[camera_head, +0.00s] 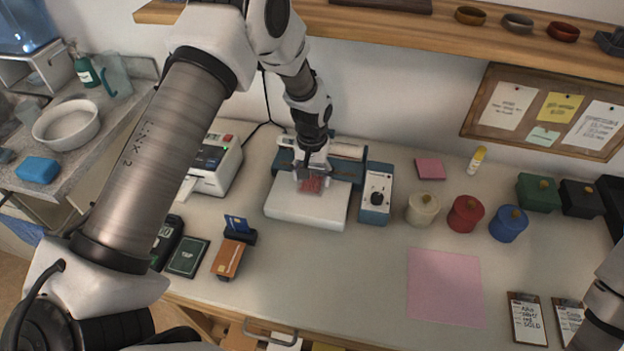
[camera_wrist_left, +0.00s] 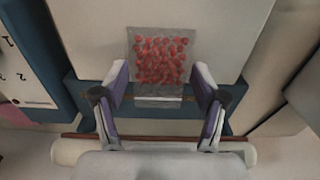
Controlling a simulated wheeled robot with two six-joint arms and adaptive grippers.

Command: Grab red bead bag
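The red bead bag (camera_head: 313,184) is a small clear bag of red beads on the white platform of a blue-based device (camera_head: 305,208). In the left wrist view the bag (camera_wrist_left: 160,60) lies ahead of and partly between the fingers. My left gripper (camera_wrist_left: 160,88) is open, with a finger on each side of the bag's near end and gaps to both sides. In the head view the left gripper (camera_head: 312,172) is right above the bag and partly hides it. Part of my right arm shows at the lower right; its gripper is out of view.
A blue dial box (camera_head: 375,194) stands right of the platform, and a label printer (camera_head: 217,162) stands left. White, red (camera_head: 465,213) and blue (camera_head: 508,223) round containers stand further right. A pink sheet (camera_head: 445,287) lies at the front. A wooden shelf (camera_head: 420,30) runs above.

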